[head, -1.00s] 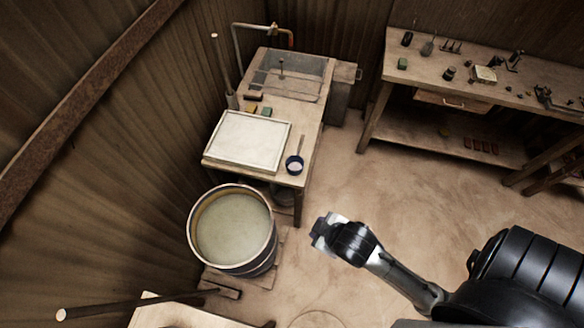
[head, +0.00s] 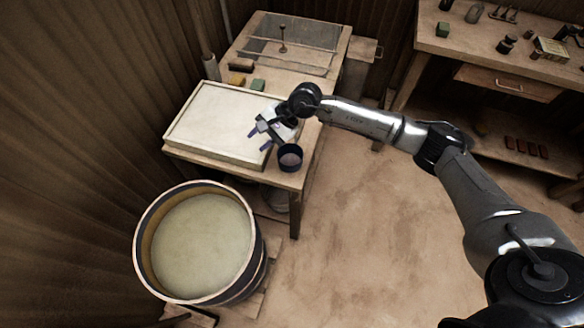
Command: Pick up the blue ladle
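The blue ladle (head: 290,158) sits at the front right corner of the wooden worktable, beside the white framed tray. Its round dark blue bowl shows, with a pale inside. Its handle is hidden behind my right gripper and wrist. My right gripper (head: 259,143) is over the tray's right edge, just left of and behind the ladle's bowl. Its two fingers look spread apart with nothing seen between them. I cannot tell its height above the table. My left gripper is not in view.
The white framed tray (head: 215,122) lies on the worktable (head: 290,180). A large barrel of liquid (head: 200,245) stands in front. A side bench (head: 480,55) is at the right. The floor between is clear.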

